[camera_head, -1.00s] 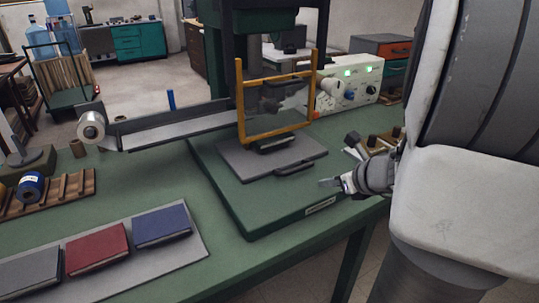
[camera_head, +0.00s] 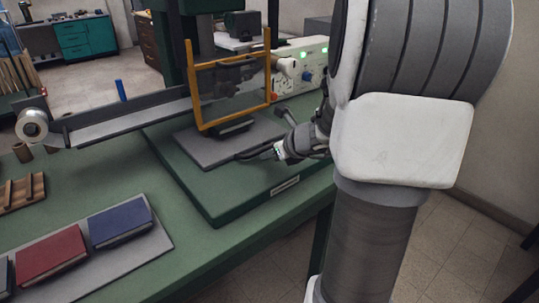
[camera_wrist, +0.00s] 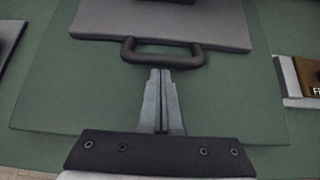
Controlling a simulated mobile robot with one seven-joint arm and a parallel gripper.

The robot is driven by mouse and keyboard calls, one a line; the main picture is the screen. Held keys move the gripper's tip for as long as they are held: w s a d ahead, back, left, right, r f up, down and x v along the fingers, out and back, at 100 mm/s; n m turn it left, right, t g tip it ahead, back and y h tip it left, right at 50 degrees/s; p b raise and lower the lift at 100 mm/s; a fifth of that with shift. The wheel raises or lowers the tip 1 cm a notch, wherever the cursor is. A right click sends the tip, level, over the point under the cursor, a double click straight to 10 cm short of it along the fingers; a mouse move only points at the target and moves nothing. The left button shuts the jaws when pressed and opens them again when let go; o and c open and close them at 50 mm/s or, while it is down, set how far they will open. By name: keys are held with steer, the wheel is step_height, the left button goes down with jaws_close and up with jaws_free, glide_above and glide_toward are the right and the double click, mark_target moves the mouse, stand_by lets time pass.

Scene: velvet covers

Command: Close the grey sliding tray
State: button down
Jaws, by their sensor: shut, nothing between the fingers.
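The grey sliding tray (camera_head: 209,152) lies flat on the green press base (camera_head: 214,203), under the yellow-framed guard. Its dark bar handle (camera_wrist: 163,57) faces my gripper in the wrist view. My gripper (camera_wrist: 161,72) is shut and empty, its fingertips just short of the handle's bar and centred on it. A small gap or light contact between tips and handle cannot be told apart. In the head view my gripper (camera_head: 243,157) is at the tray's front right edge, covering part of the handle.
The yellow-framed clear guard (camera_head: 233,90) stands above the tray. A white control box (camera_head: 302,65) with green lights is behind my arm. Red (camera_head: 50,254) and blue (camera_head: 121,220) books lie on a grey mat at front left. The base in front of the tray is clear.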

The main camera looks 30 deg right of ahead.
mark_target(242, 143)
steer(key=w, duration=0.2)
steer(key=w+p, duration=0.1)
steer(key=w, duration=0.5)
steer(key=shift+w+a+p, duration=0.25)
steer(key=shift+a+p, duration=0.05)
steer(key=shift+a, duration=0.1)
steer(key=shift+w+r, duration=0.1)
steer(key=shift+r, duration=0.1)
